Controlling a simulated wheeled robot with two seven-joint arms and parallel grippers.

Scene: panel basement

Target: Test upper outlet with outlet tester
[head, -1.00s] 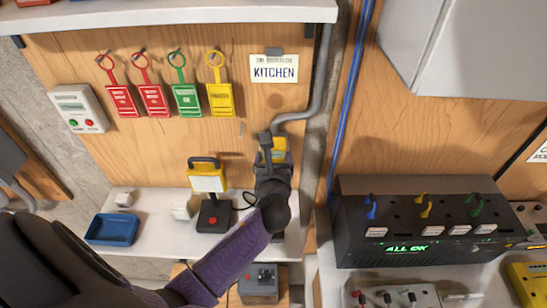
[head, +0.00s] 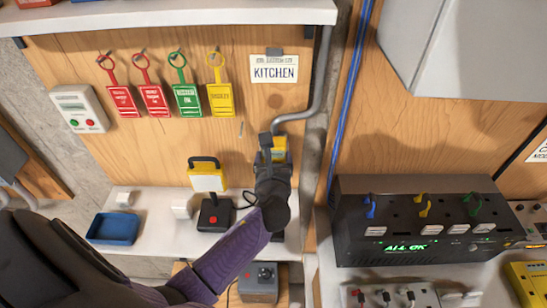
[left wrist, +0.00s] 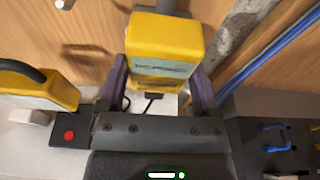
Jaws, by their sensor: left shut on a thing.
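My left gripper (head: 274,150) is shut on a yellow, box-shaped tester (head: 280,148), held in front of the wooden panel below the grey conduit. In the left wrist view the tester (left wrist: 165,45) sits between the two fingers, with small dark lettering on its near face. The outlets are hidden behind the gripper and tester, so I cannot tell whether the tester touches one. My right gripper is not in view.
Tags (head: 187,99) hang above. A black unit (head: 420,215) showing "ALL OK" stands right. A blue cable (head: 350,100) runs down the wall.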

